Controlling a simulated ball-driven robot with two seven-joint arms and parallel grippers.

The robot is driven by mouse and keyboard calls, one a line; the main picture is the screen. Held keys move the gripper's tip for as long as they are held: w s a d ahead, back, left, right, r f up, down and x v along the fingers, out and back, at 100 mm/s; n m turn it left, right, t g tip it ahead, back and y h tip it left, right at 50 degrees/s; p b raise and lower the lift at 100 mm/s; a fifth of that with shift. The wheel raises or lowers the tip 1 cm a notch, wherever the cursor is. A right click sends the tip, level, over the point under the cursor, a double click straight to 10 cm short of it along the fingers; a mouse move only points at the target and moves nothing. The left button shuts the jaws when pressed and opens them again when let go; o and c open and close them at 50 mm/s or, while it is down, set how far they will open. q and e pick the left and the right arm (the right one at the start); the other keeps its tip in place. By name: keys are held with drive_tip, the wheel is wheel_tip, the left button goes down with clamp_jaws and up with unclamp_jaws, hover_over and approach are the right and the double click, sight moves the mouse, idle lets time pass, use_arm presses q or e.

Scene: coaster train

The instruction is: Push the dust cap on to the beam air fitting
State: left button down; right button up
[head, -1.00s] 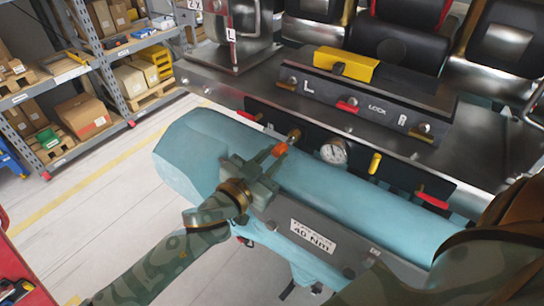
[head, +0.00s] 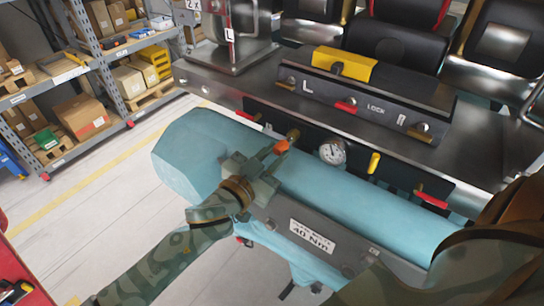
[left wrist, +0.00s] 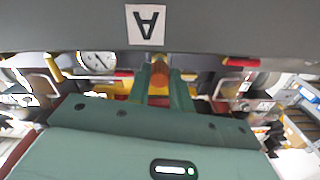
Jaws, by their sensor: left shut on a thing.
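The orange dust cap (head: 281,147) is between the fingertips of my left gripper (head: 272,156), which is shut on it. The brass beam air fitting (head: 294,134) sticks out of the dark panel just beyond the cap, left of the gauge. The cap's far end is at or very near the fitting's end; I cannot tell whether they touch. My right gripper is not in view.
A pressure gauge (head: 332,151), a yellow handle (head: 374,163) and a red handle (head: 431,199) sit on the panel right of the fitting. A light-blue padded cover (head: 340,198) lies below the panel. A grey plate marked A (left wrist: 80,25) overhangs the left wrist view.

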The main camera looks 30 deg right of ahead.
use_arm(q)
drive_tip(key=shift+b+x, duration=0.45)
drive_tip(key=shift+x, duration=0.65)
idle(0.3)
drive_tip(key=c, duration=1.2)
unclamp_jaws()
drive_tip(key=shift+d, duration=0.1)
drive_tip(key=shift+o, duration=0.2)
